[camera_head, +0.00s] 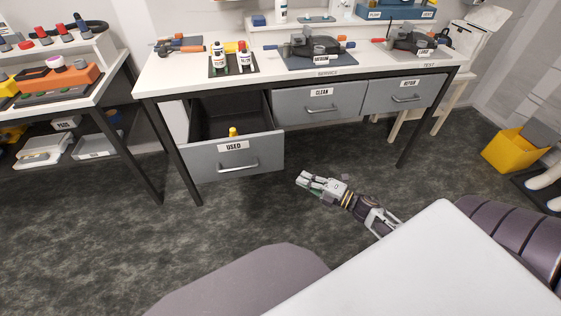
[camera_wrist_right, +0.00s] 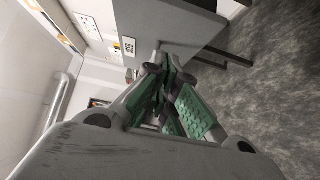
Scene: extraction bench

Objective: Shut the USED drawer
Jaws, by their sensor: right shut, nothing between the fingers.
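The USED drawer (camera_head: 234,158) is pulled out from the left end of the bench, with a grey front, a bar handle (camera_head: 238,167) and a USED label. A small yellow-topped item (camera_head: 233,132) shows inside, mostly hidden by the drawer front. My right gripper (camera_head: 301,180) is shut and empty, in the air to the right of the drawer front and apart from it. My left gripper is not in view.
The CLEAN drawer (camera_head: 318,104) and the REPAIR drawer (camera_head: 406,95) are closed. The bench top (camera_head: 270,82) holds bottles and devices. A bench leg (camera_head: 181,160) stands left of the USED drawer. A yellow bin (camera_head: 507,150) stands at the right. The floor in front is clear.

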